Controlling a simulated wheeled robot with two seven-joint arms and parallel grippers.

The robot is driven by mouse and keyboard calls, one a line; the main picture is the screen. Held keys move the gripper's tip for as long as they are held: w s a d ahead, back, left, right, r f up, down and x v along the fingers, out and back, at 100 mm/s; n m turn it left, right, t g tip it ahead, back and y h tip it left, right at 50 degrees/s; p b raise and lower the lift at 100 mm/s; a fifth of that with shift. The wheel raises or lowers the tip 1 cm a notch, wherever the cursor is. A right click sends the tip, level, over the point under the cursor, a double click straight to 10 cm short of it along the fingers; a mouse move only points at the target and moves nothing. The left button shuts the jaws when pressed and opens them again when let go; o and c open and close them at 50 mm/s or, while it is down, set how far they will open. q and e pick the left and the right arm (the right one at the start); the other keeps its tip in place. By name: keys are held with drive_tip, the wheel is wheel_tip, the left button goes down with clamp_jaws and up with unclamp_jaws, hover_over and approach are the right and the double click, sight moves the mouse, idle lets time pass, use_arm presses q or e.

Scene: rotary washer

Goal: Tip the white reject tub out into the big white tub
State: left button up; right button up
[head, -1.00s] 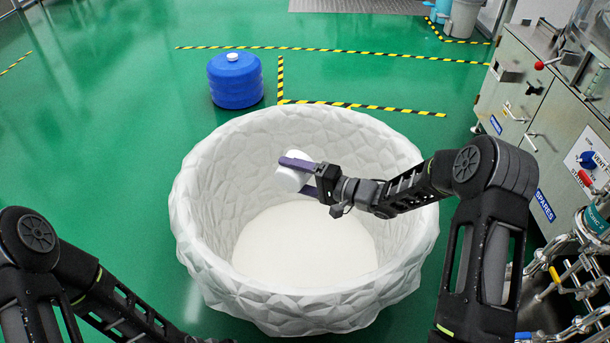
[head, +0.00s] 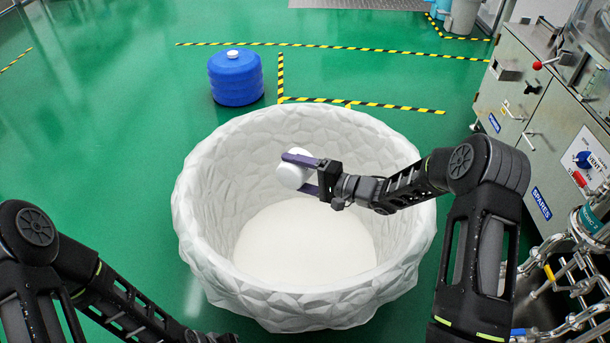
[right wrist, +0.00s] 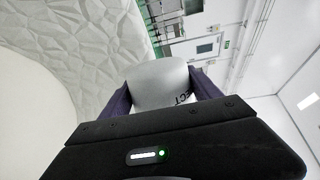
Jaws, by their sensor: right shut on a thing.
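The big white tub (head: 205,262) stands on the green floor in the middle of the head view, with a faceted wall and a smooth, bare-looking bottom. My right gripper (head: 300,174) is inside the tub's outline, over its opening, shut on the small white reject tub (head: 291,172). The reject tub lies tilted on its side between the two purple fingers. In the right wrist view the reject tub (right wrist: 160,82) shows part of a dark label ending in "CT". Its mouth and contents are hidden. My left arm is at the lower left; its gripper's fingers do not show.
A blue drum (head: 236,77) with a white cap stands behind the big tub. A steel machine cabinet (head: 520,100) and pipework (head: 575,270) stand at the right. Yellow-black tape (head: 360,105) marks the floor. Floor at left is clear.

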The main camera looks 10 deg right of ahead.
drive_tip(key=shift+w+d+r+m+p, duration=0.15)
drive_tip(key=shift+r+m+p, duration=0.2)
drive_tip(key=shift+m+p, duration=0.35)
drive_tip(key=shift+w+d+r+m+y+p, duration=0.25)
drive_tip(key=shift+w+d+m+y+p, duration=0.1)
drive_tip(key=shift+m+p, duration=0.5)
idle(0.5)
drive_tip(key=f+n+b, duration=0.1)
drive_tip(key=b, duration=0.1)
drive_tip(key=s+a+n+b, duration=0.1)
drive_tip(key=b, duration=0.1)
drive_tip(key=f+n+b, duration=0.1)
drive_tip(key=n+b, duration=0.1)
drive_tip(key=shift+s+a+f, duration=0.15)
drive_tip(key=shift+f, duration=0.15)
drive_tip(key=shift+r, duration=0.35)
drive_tip(key=shift+r+p, duration=0.15)
drive_tip(key=shift+p, duration=0.25)
